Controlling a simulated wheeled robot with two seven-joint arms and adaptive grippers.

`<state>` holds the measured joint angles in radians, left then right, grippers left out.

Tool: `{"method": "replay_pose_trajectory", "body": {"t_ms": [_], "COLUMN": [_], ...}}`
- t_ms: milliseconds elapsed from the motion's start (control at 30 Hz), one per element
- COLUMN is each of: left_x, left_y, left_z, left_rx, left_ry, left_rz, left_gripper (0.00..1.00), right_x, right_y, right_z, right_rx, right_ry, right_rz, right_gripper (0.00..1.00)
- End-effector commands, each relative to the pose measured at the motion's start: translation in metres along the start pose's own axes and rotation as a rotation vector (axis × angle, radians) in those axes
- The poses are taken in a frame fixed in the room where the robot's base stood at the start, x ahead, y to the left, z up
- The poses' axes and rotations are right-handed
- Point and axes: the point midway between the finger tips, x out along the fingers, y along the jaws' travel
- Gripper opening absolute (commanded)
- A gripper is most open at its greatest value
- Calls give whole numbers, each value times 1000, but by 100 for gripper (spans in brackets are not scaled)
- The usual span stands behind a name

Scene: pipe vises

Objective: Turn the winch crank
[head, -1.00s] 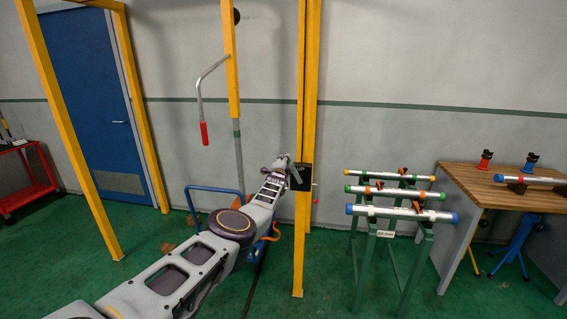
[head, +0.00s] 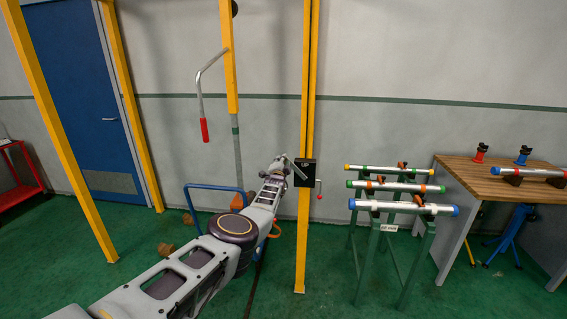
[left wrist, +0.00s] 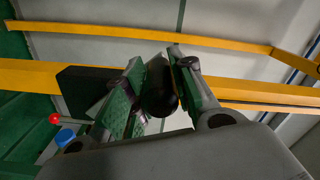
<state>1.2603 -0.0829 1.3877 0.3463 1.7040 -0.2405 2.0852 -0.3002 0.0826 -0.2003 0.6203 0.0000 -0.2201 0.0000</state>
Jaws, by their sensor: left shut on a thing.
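The winch, a black box marked "UP" (head: 306,170), is fixed to the yellow post at centre. A grey crank arm (head: 296,168) runs from its left side to my left gripper (head: 280,163). In the left wrist view, my left gripper (left wrist: 163,75) is shut on a dark rounded crank handle (left wrist: 160,98), with one finger on each side. The winch box also shows there at the left (left wrist: 80,92). A small lever with a red ball (head: 319,196) stands out from the box's right side. My right gripper is not in view.
A bent bar with a red grip (head: 204,130) hangs from another yellow post at the left. A green pipe stand (head: 390,222) with several capped pipes is right of the winch. A wooden bench (head: 480,178) is further right. A blue-railed cart (head: 208,188) stands behind my arm.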

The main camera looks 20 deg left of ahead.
Motion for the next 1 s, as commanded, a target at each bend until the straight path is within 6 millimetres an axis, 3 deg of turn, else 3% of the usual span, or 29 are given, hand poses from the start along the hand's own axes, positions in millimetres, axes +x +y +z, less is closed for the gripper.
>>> {"method": "replay_pose_trajectory", "body": {"t_ms": [33,200,833,867,1000], "left_x": [-1,-1,-1,-1,-1], "left_y": [7,12,17,17,16], "left_z": [12,17,20,20,18], "left_rx": [3,3,2,2,1], "left_ry": [-13,-12,-11,-11,-9], "left_rz": [7,7,9,9,8], "left_gripper": [0,0,0,27,45], "right_x": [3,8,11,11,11], "right_y": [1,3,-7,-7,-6], "right_z": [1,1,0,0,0], "right_rx": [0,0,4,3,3], "right_ry": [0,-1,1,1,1], "right_rz": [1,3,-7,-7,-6], "right_gripper": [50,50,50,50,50]}}
